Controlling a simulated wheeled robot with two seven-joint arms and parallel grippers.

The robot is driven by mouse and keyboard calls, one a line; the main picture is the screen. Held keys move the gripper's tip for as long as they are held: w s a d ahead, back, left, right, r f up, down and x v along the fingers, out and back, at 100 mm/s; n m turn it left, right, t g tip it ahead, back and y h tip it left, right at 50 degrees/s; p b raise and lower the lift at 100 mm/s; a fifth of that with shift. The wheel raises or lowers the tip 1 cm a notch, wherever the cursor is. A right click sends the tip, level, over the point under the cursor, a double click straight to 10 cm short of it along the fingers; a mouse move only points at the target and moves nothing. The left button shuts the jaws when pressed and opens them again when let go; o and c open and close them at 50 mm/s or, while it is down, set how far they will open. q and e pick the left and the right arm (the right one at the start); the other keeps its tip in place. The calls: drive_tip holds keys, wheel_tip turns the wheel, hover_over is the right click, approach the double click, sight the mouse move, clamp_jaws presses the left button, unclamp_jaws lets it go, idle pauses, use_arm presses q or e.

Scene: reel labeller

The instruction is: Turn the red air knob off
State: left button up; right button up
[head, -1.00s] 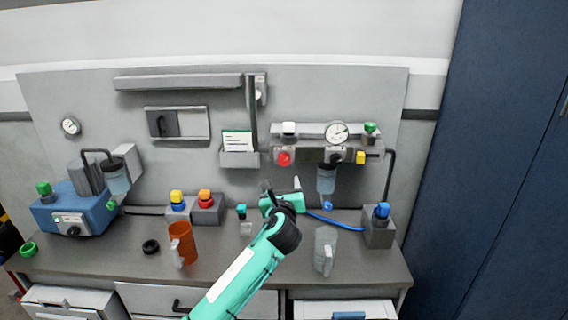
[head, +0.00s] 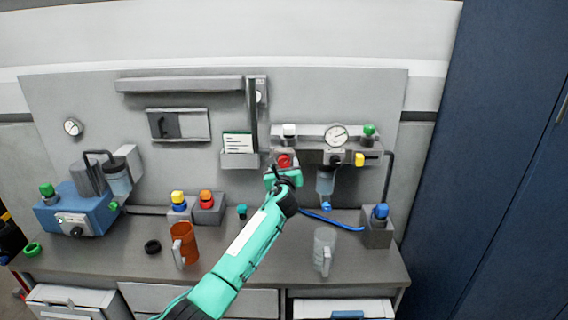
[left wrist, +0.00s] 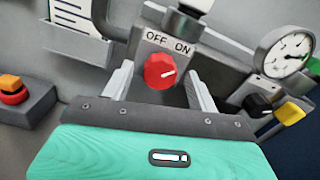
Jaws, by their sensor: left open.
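The red air knob (left wrist: 160,71) sits on a grey block on the back panel, under a label (left wrist: 167,43) reading OFF on the left and ON on the right. Its white pointer mark points to the right, toward the ON side. It also shows in the head view (head: 284,160), just above my left gripper (head: 283,172). In the left wrist view my left gripper (left wrist: 158,88) is open, with one finger on each side of the knob. Contact between the fingers and the knob cannot be told. My right gripper is not in view.
A gauge (head: 336,135), a black knob (left wrist: 258,104) and a yellow part (head: 359,159) are right of the red knob. A card holder (head: 239,159) is to its left. An orange jug (head: 184,244) and a clear jug (head: 324,250) stand on the bench below.

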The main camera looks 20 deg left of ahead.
use_arm(q)
drive_tip(key=shift+w+a, duration=0.1)
drive_tip(key=shift+w, duration=0.5)
drive_tip(key=c, duration=1)
